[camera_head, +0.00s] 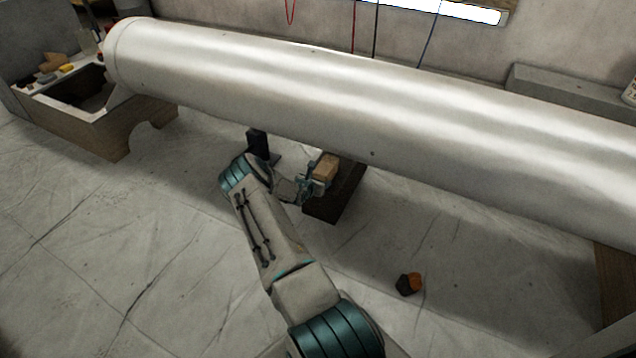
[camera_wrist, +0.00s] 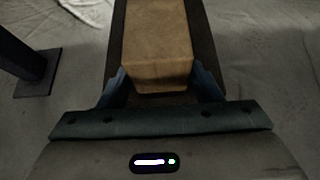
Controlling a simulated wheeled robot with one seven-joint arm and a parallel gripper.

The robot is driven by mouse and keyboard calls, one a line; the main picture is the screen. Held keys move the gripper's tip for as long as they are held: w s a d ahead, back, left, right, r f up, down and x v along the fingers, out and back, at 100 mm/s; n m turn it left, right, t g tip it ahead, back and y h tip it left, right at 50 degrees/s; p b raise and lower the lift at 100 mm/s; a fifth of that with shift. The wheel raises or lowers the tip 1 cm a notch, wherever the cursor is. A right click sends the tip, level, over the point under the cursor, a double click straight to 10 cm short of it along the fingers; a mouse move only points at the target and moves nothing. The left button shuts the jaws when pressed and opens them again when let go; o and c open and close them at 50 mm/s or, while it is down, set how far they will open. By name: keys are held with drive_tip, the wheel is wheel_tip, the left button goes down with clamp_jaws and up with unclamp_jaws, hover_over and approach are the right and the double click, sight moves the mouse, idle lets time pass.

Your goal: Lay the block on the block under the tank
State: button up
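The tank (camera_head: 380,95) is a long pale cylinder lying across the head view. Under it a dark brown block (camera_head: 328,208) lies on the sheeted floor; in the wrist view the dark block (camera_wrist: 205,45) shows along both sides of a lighter one. That lighter tan block (camera_head: 326,166) is over the dark block, in the fingers of my gripper (camera_head: 312,184). In the wrist view the fingers (camera_wrist: 160,84) close on the two sides of the tan block's near end (camera_wrist: 157,45). I cannot tell whether the tan block touches the dark one.
A dark post on a flat foot (camera_head: 258,143) stands left of the blocks; it also shows in the wrist view (camera_wrist: 30,65). A small black and orange object (camera_head: 409,284) lies on the floor at right. A wooden cradle (camera_head: 120,135) bears the tank's left end. Front floor is mostly clear.

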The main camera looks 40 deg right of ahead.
drive_tip(key=o, duration=0.3)
drive_tip(key=shift+p+v, duration=2.95)
drive_tip(key=shift+v, duration=4)
